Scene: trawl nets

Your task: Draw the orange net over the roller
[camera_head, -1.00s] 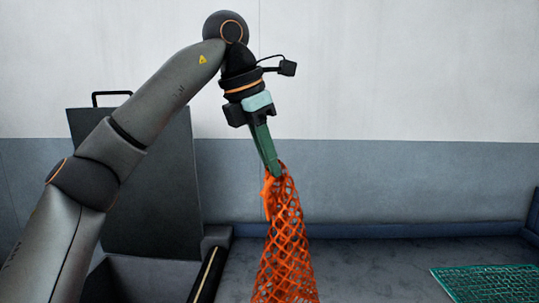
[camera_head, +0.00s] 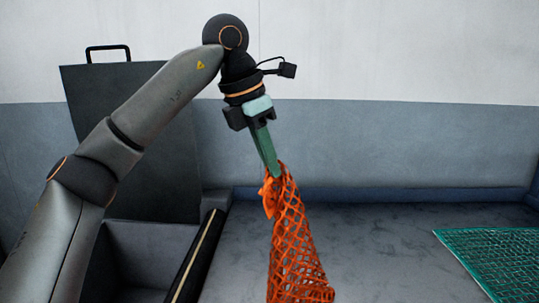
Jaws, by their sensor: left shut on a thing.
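My left gripper (camera_head: 273,170) points down and is shut on the top end of the orange net (camera_head: 297,242). The net hangs from the fingertips, widening downward, and its lower end reaches near the bottom edge of the view. My right gripper is not in view.
A green net (camera_head: 495,262) lies on the grey surface (camera_head: 390,250) at the right. An open grey bin (camera_head: 150,240) with a raised dark lid (camera_head: 150,180) stands at the left, behind my left arm. The middle of the surface is bare.

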